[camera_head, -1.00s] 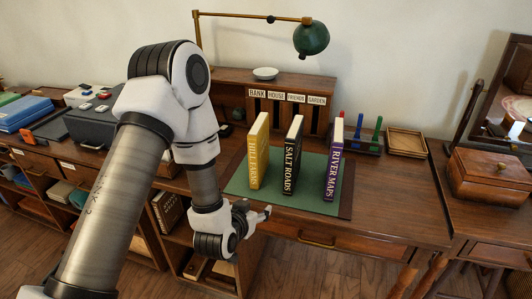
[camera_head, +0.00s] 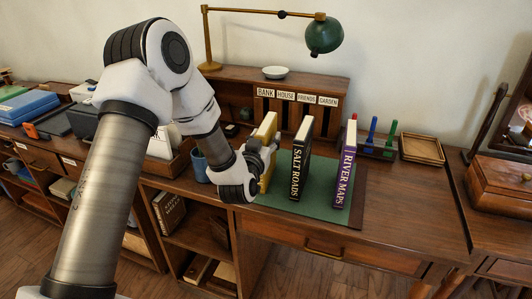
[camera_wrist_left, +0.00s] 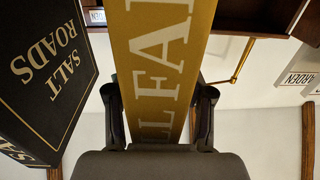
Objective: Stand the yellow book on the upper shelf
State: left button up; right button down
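The yellow book (camera_head: 265,140) stands upright on the green desk mat (camera_head: 310,203), left of two other books. My left gripper (camera_head: 266,158) is at its front, partly covering its spine. In the left wrist view the gold spine (camera_wrist_left: 163,60) rises between the two fingers (camera_wrist_left: 160,115), one on each side and very close to it. I cannot tell whether they press on it. The upper shelf cannot be told apart for certain; a wooden rack with labelled slots (camera_head: 298,96) stands behind the books. My right gripper is not in view.
The black Salt Roads book (camera_head: 299,172) stands close to the right, and the purple River Maps book (camera_head: 345,178) beyond it. A blue mug (camera_head: 199,165) is left of my gripper. A green lamp (camera_head: 324,35) hangs above the rack. A wooden tray (camera_head: 422,149) lies right.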

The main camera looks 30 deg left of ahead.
pick_arm(q)
grip_shut()
